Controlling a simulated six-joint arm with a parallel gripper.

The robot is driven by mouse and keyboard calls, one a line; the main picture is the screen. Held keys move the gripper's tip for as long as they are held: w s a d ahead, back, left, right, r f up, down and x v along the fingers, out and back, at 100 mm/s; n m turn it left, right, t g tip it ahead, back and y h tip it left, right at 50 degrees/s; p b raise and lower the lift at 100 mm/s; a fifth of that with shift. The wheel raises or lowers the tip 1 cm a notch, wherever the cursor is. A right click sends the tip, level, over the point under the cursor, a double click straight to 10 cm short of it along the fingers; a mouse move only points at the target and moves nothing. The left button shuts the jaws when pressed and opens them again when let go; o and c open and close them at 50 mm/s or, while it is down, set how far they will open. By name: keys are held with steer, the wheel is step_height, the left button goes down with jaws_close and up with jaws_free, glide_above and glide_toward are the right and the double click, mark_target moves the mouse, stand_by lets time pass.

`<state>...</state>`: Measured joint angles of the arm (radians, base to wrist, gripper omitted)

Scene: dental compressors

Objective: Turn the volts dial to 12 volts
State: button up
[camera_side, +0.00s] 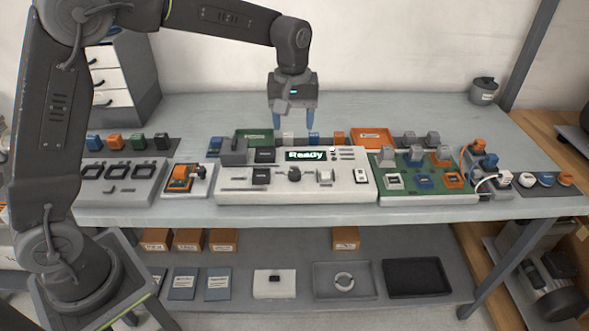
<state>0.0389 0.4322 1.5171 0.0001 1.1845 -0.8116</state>
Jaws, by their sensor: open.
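A white control panel (228,190) sits at the middle of the bench, with a lit display (306,155) reading "Ready".
A green board (430,198) with several coloured connectors stands right of the panel. An orange tray (371,139) and a green tray (254,141) lie behind it. A grey block (233,152) stands at the panel's back left. The rear of the bench (400,108) is clear.

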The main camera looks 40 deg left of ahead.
mark_target(295, 172)
step_height(295, 172, down, 14)
steer(key=shift+w+f, duration=0.15)
stand_by(0.4)
steer(key=shift+c, duration=0.2)
steer(key=c, duration=0.9)
steer(key=m, duration=1.1)
steer(key=shift+m, duration=0.4)
